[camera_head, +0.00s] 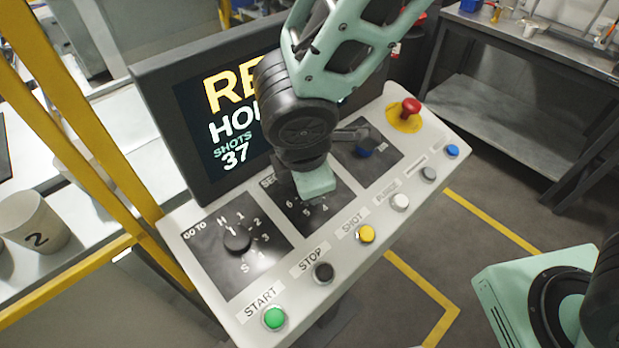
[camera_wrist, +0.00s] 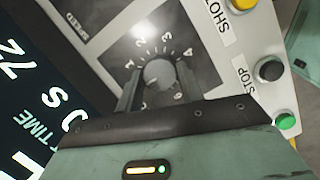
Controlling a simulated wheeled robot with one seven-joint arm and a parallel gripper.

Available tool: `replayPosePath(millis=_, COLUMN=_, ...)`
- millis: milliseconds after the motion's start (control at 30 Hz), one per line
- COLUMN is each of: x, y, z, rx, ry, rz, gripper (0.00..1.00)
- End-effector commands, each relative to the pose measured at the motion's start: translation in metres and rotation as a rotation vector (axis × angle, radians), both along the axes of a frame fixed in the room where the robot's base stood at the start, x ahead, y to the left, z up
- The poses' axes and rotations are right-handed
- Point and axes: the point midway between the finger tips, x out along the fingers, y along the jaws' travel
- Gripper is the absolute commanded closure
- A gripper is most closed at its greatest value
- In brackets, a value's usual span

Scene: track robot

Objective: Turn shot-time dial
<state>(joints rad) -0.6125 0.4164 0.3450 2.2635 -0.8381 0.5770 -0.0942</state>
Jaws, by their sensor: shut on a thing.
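The shot-time dial (camera_wrist: 158,73) is a round grey knob on a dark plate with a ring of numbers, seen in the wrist view. My gripper (camera_wrist: 158,86) is shut on this dial, with one dark finger on each side of it. In the head view my gripper (camera_head: 314,190) comes down over the middle dark plate (camera_head: 337,212) of the console and hides the dial. Part of the label "SEC" and the numbers 4, 5 and 6 show around it. I cannot tell which number the dial points to.
A row of push buttons, including green START (camera_head: 274,318), runs along the front edge. A red mushroom button (camera_head: 409,107) is at the far right. The screen (camera_head: 235,120) stands close behind.

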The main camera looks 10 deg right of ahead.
Motion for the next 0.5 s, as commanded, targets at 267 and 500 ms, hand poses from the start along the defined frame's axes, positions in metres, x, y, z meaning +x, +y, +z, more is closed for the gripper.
replayPosePath(millis=267, x=0.0, y=0.0006, z=0.0003, rx=0.002, ry=-0.001, rz=0.0, gripper=0.41)
replayPosePath(millis=500, x=-0.0004, y=0.0007, z=0.0027, rx=0.001, ry=-0.001, rz=-0.001, gripper=0.41)
